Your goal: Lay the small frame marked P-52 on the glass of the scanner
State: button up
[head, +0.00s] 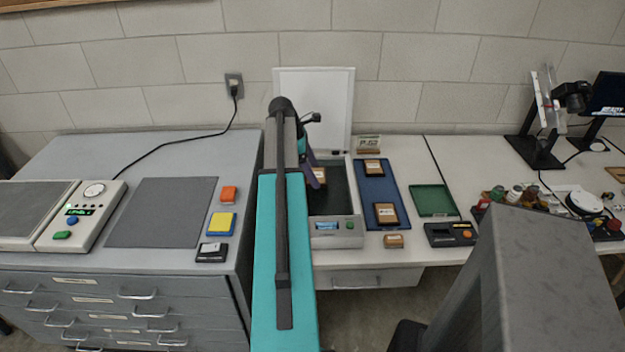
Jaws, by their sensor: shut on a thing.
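The scanner (345,238) stands on the white table with its white lid (330,95) raised against the wall. Its dark glass (338,200) is partly hidden behind my arm. My gripper (311,174) is over the left part of the glass, mostly hidden by my own arm. It is shut on a small brown frame (320,175) with a pale face, partly visible. I cannot tell whether the frame touches the glass, and its marking is not readable. A small sign (368,142) behind the blue tray seems to read P-52.
A blue tray (371,196) right of the scanner holds two small frames. A small brown block (393,241) lies before it. A green tray (433,200) and black device (451,234) are further right. A grey cabinet (60,155) with a cord stands left.

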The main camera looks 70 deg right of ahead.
jog(key=shift+f+p, duration=0.45)
jog(key=shift+f, duration=1.25)
jog(key=shift+f, duration=0.15)
jog(key=o, duration=1.1)
jog(key=shift+b+v, duration=1)
jog(key=shift+v, duration=5.15)
